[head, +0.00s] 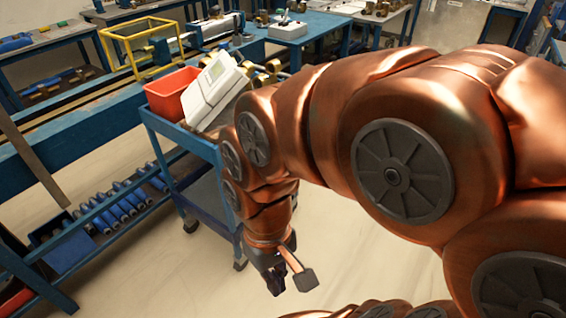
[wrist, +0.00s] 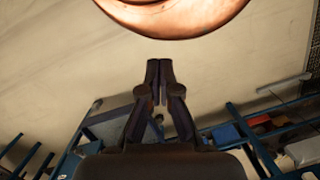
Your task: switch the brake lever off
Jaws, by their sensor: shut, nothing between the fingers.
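I cannot make out a brake lever in either view. My gripper (head: 276,282) hangs low over the pale floor in the head view, below and in front of the blue cart. In the wrist view my gripper (wrist: 159,64) has its dark fingers together at the tips, with nothing between them. It touches nothing that I can see. My copper arm covers much of the right half of the head view and hides what is behind it.
A blue cart (head: 187,139) carries a red bin (head: 170,92) and a tilted white meter box (head: 214,90). A yellow frame (head: 142,31) stands on the long bench behind. Blue cylinders (head: 118,208) lie on a low rack at left. The floor (head: 160,285) in front is clear.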

